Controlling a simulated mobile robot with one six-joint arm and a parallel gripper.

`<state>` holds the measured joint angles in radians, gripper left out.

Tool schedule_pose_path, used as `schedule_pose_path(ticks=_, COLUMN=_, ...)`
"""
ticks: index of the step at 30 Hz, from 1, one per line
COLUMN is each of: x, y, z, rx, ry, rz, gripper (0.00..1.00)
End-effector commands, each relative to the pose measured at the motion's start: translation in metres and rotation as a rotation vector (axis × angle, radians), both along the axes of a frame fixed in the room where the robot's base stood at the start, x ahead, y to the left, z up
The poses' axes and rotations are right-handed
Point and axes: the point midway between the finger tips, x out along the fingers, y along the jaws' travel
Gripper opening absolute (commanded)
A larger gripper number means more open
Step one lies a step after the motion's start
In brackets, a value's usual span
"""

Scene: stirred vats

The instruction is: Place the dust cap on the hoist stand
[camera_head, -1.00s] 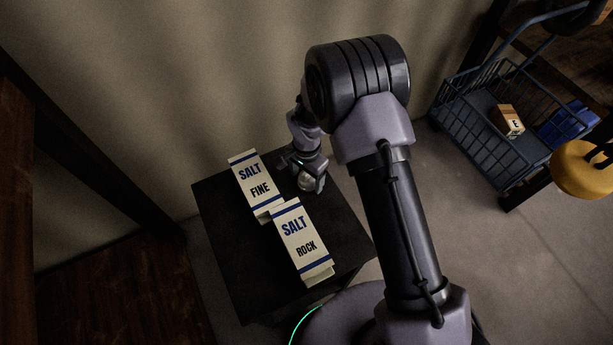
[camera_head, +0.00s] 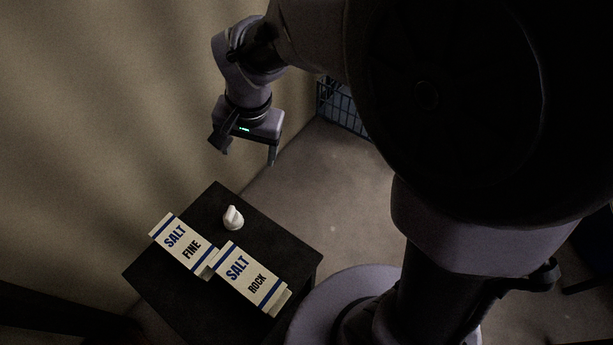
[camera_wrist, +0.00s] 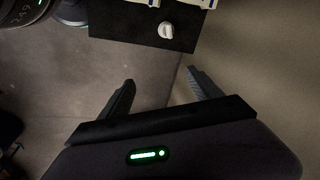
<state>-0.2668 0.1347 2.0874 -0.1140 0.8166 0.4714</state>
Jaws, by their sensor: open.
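The small white dust cap (camera_head: 233,217), with a raised ridge on top, rests on the dark flat top of the low hoist stand (camera_head: 205,204). It is near the back part of the top, beside the salt boxes and apart from them. In the wrist view the cap (camera_wrist: 166,31) also sits on the dark top (camera_wrist: 120,22). My gripper (camera_head: 247,153) is open and empty, above and behind the stand, clear of the cap. Its two fingers (camera_wrist: 160,78) are spread with only floor and wall between them in the wrist view.
Two salt boxes, FINE (camera_head: 184,246) and ROCK (camera_head: 250,277), lie on the stand in front of the cap. A wall (camera_head: 90,130) runs along the left. A blue wire basket (camera_head: 345,108) shows partly behind my arm. Floor right of the stand is clear.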

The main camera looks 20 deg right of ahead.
Motion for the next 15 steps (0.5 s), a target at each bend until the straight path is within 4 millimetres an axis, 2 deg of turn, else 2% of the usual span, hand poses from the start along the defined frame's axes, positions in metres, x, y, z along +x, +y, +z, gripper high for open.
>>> schedule_pose_path(ticks=1, x=-0.023, y=-0.022, z=0.034, rx=0.017, ry=-0.059, rz=0.001, gripper=0.73)
schedule_pose_path(ticks=3, x=-0.06, y=-0.047, z=0.066, rx=0.03, ry=-0.132, rz=0.019, gripper=0.73)
schedule_pose_path(ticks=6, x=-0.11, y=-0.069, z=0.088, rx=0.032, ry=-0.226, rz=0.045, gripper=0.73)
schedule_pose_path(ticks=10, x=-0.151, y=-0.082, z=0.093, rx=0.023, ry=-0.305, rz=0.071, gripper=0.73)
schedule_pose_path(ticks=15, x=-0.165, y=-0.084, z=0.093, rx=0.017, ry=-0.336, rz=0.085, gripper=0.73)
